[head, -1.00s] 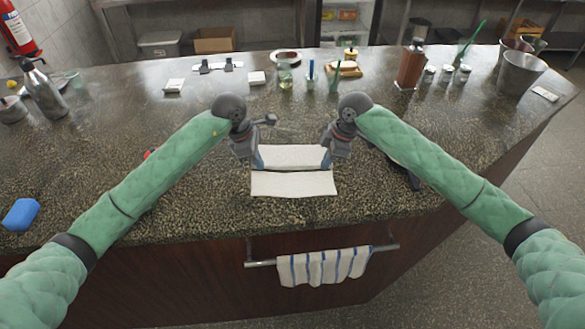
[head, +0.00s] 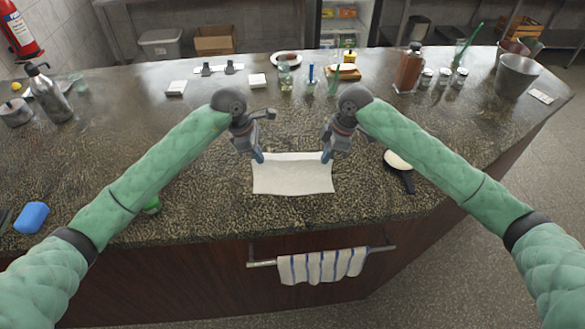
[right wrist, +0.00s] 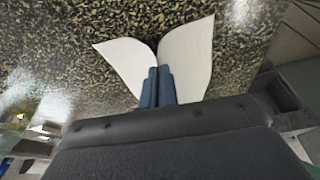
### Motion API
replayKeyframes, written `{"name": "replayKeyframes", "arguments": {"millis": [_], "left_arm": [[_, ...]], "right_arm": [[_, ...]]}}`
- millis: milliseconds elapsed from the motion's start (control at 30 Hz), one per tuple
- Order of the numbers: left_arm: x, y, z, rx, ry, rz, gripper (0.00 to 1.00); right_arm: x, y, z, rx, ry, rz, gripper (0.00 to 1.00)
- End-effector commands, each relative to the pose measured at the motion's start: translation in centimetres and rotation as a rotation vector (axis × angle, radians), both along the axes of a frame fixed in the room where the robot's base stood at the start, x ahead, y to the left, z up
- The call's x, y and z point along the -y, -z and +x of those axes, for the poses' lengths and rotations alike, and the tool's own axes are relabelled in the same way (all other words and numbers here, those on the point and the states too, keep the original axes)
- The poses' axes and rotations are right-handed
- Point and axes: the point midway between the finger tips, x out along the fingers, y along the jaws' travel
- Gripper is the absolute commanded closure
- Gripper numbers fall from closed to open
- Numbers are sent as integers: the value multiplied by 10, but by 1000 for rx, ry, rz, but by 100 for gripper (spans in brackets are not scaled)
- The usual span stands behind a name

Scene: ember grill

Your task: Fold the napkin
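The white napkin (head: 293,177) lies on the speckled counter near its front edge. In the head view it shows as one wide panel, its far edge running between my two grippers. My left gripper (head: 259,157) is at its far left corner, with blue fingertips together on the cloth. My right gripper (head: 326,156) is at its far right corner. In the right wrist view the blue fingers (right wrist: 157,86) are shut, and the napkin (right wrist: 187,55) spreads on both sides of them, pinched between. Any layer underneath is hidden.
A blue sponge (head: 31,217) is at the far left. Bottles, jars and plates stand along the back. A striped towel (head: 322,265) hangs on the front rail.

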Motion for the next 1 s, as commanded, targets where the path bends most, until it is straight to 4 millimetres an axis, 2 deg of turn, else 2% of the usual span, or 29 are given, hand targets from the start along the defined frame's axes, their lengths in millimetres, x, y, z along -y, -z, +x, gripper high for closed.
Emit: {"name": "replayKeyframes", "arguments": {"millis": [467, 667, 1000], "left_arm": [[1, -4, 0, 0, 1, 8, 100], [3, -17, 1, 1, 1, 80, 100], [10, -45, 1, -3, 3, 292, 100]], "right_arm": [[-1, -4, 0, 0, -1, -8, 100], [-3, -17, 1, 3, -2, -78, 100], [-10, -45, 0, 7, -2, -291, 100]]}}
